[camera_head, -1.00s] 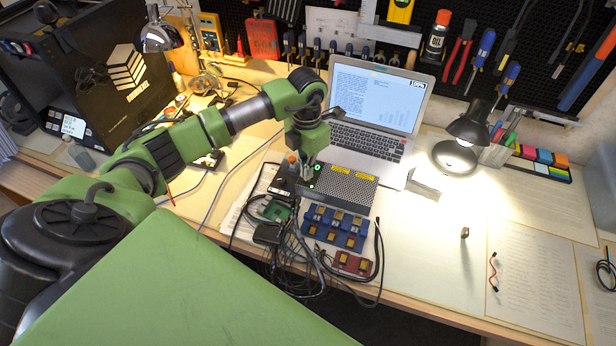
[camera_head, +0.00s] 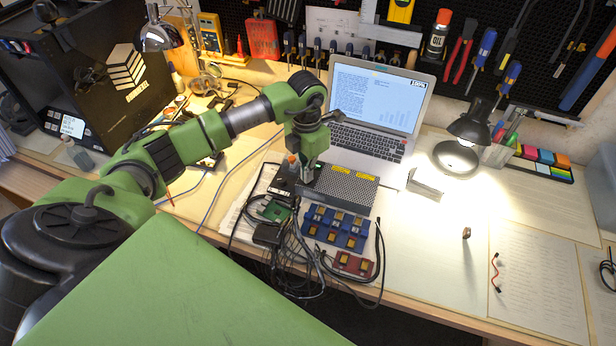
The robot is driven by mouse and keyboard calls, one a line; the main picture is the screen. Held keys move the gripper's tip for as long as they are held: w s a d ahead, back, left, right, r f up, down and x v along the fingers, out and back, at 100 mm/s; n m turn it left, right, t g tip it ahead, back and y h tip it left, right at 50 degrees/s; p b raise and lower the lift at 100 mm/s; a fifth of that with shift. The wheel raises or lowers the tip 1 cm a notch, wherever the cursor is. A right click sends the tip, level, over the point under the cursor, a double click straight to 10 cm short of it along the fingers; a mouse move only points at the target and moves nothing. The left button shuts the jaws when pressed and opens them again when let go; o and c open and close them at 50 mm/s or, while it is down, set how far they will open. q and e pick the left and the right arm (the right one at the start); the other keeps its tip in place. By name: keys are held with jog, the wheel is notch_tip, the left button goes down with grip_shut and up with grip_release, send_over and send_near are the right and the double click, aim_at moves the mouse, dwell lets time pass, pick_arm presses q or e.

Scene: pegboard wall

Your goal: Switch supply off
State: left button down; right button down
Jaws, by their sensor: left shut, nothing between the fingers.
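The supply is a grey metal box with a perforated top and yellow labels (camera_head: 345,187), lying on the bench in front of the laptop. My left gripper (camera_head: 306,176) points down at the supply's left end. Its fingers are shut with nothing between them. The gripper and wrist cover part of that end, so the switch cannot be made out, and I cannot tell if the fingertips touch it. No clear green glow shows at that end. My right gripper is out of view.
The open laptop (camera_head: 375,115) stands close behind the supply. Blue modules (camera_head: 335,228), a green circuit board (camera_head: 274,210) and tangled black cables (camera_head: 300,265) lie in front. A lit lamp (camera_head: 470,125) stands at right. The bench right of the supply is mostly clear.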

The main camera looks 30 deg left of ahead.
pick_arm(q)
jog(key=shift+s, duration=0.1)
jog(key=shift+r+p, duration=0.75)
jog(key=shift+r, duration=0.1)
jog(key=shift+r+p, duration=1.55)
jog(key=shift+r, duration=1)
